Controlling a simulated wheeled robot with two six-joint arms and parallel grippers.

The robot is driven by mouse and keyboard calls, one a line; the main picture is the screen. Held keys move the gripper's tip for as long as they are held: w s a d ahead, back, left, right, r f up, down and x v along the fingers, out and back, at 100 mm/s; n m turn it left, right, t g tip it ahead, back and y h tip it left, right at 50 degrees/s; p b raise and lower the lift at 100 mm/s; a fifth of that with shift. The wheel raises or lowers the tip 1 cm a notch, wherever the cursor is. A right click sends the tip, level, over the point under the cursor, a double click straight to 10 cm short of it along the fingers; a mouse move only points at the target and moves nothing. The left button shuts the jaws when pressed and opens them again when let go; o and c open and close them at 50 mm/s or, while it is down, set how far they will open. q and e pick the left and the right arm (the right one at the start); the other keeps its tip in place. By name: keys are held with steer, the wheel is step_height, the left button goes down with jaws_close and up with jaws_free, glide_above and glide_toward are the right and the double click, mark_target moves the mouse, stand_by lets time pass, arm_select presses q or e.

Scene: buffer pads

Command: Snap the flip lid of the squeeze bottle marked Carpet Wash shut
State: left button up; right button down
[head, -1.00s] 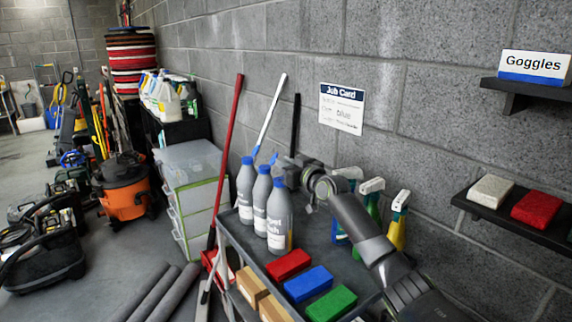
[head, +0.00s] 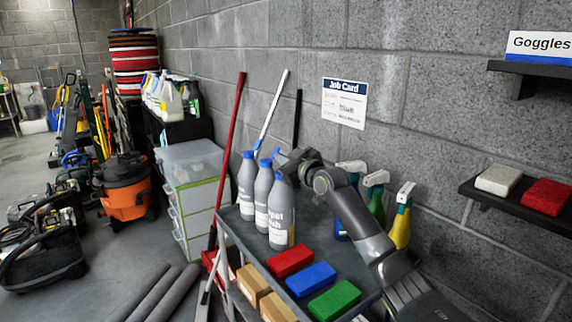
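Three grey squeeze bottles with blue caps stand upright in a row on the grey cart top. The nearest bottle (head: 281,218) has a partly visible label ending in "pet" and "sh", which fits Carpet Wash. A small blue piece (head: 276,152) rises above its cap and looks like its flip lid standing open. My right gripper (head: 284,160) is close behind and beside this cap, at the height of the raised piece. I cannot tell whether it touches the lid, or whether its fingers are open. My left gripper is not in view.
Red (head: 290,260), blue (head: 311,280) and green (head: 334,300) pads lie on the cart in front of the bottles. Several spray bottles (head: 375,200) stand behind my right arm. The other two grey bottles (head: 262,199) stand close to the nearest one. A block wall is behind.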

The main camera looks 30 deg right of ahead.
steer(key=shift+a+f+n+b, duration=0.15)
steer(key=shift+a+n+b, duration=0.2)
steer(key=shift+n, duration=0.35)
steer(key=shift+a+f+n+b, duration=0.15)
steer(key=shift+n+b, duration=0.25)
steer(key=shift+n, duration=0.3)
steer(key=c, duration=1.6)
jaws_free()
steer(key=shift+s, duration=0.15)
steer(key=s+d+b, duration=0.1)
steer(key=s+b, duration=0.2)
steer(key=s, duration=1.4)
steer(key=shift+d, duration=0.3)
